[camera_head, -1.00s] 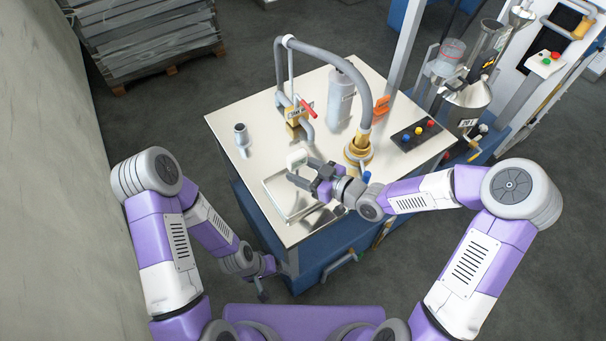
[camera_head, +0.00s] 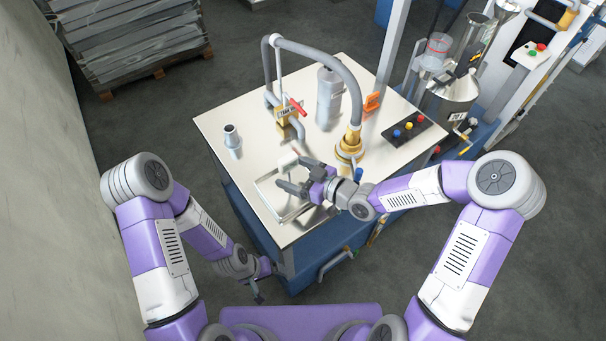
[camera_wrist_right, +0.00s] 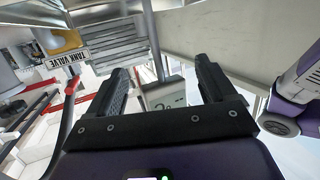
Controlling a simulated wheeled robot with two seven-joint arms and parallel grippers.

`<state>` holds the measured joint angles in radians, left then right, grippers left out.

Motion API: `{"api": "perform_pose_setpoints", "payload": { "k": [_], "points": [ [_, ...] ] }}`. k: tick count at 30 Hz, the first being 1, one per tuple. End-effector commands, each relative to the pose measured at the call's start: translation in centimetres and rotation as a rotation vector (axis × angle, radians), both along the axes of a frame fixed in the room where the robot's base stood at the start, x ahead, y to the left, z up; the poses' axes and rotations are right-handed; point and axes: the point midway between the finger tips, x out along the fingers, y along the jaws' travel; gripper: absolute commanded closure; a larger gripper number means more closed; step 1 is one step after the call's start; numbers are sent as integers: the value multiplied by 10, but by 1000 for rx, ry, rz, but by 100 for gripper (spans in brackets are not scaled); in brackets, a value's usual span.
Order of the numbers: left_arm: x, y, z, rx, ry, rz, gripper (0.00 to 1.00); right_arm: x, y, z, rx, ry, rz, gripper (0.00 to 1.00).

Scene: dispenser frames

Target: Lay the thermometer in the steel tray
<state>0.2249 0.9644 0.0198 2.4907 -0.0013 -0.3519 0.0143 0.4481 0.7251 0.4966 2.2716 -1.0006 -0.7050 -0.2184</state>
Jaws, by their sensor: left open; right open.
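A small white block-like device (camera_head: 288,161), which looks like the thermometer, is at the far side of the steel tray. In the right wrist view its pale face with dark markings (camera_wrist_right: 164,97) shows between and beyond the fingers. The shallow steel tray (camera_head: 268,201) lies near the table's front left corner. My right gripper (camera_head: 292,175) is open over the tray, its fingertips close to the white device. I cannot tell whether they touch it. My left gripper (camera_head: 259,293) is open, low in front of the table, away from the tray.
A grey hose arches from a brass fitting (camera_head: 349,150) on the steel-topped table. A tagged valve with a red handle (camera_head: 296,106), a small grey cylinder (camera_head: 232,140), a grey bottle (camera_head: 329,98) and a button panel (camera_head: 414,130) stand around.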

Motion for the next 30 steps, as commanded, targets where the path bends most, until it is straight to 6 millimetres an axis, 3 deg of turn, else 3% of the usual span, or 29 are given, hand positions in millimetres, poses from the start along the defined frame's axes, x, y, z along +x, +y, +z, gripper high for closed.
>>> {"api": "perform_pose_setpoints", "payload": {
  "k": [2,18,30],
  "points": [
    [0,0,6,0,0,0,11,0,0,6,0,0,0,16],
    [0,0,25,0,0,0,11,-57,-87,25,-2,0,-4,16],
    [0,0,27,0,0,0,11,-66,-98,27,0,0,0,16]
  ]
}}
